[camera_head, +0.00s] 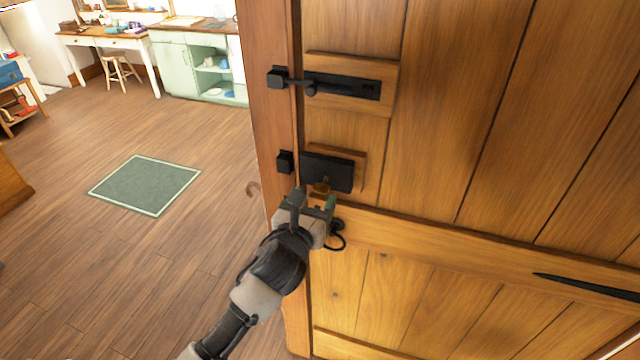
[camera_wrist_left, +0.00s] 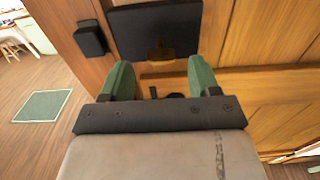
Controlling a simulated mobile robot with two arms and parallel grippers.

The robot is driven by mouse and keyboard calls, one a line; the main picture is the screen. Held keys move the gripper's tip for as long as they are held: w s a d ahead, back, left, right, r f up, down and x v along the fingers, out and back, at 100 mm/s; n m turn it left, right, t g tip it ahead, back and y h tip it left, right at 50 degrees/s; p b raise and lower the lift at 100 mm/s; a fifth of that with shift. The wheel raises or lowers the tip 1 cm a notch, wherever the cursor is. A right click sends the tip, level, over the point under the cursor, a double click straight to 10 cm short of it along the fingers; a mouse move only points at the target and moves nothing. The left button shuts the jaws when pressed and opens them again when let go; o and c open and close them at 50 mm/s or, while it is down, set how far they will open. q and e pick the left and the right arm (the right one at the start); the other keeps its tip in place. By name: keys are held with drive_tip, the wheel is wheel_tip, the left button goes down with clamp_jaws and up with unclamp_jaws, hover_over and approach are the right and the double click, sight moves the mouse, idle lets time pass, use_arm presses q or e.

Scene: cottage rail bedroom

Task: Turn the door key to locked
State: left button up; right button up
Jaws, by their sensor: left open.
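The wooden door (camera_head: 450,120) fills the right of the head view. A black lock plate (camera_head: 338,174) sits on its left edge, and it also shows at the top of the left wrist view (camera_wrist_left: 158,30). The brass key (camera_head: 321,187) is in the lower part of the plate; in the left wrist view the key (camera_wrist_left: 161,55) lies just beyond my fingers. My left gripper (camera_head: 318,200) is open just in front of the key. Its green fingertips (camera_wrist_left: 160,75) are apart, one each side of the key's line. My right gripper is not in view.
A black bolt (camera_head: 340,87) is mounted above the lock, and a black ring handle (camera_head: 336,238) hangs just below my gripper. A black keeper (camera_head: 285,161) is on the door frame. A green rug (camera_head: 146,184) lies on open floor at left.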

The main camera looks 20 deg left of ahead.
sight(319, 192)
use_arm(q)
drive_tip(key=shift+w+d+r, duration=0.1)
drive_tip(key=shift+w+d, duration=0.05)
drive_tip(key=shift+w, duration=1.05)
drive_tip(key=shift+w+p, duration=0.35)
drive_tip(key=shift+w, duration=0.25)
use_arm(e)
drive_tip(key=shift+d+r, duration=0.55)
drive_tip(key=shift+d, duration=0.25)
use_arm(q)
drive_tip(key=shift+c, duration=0.3)
drive_tip(key=c, duration=0.9)
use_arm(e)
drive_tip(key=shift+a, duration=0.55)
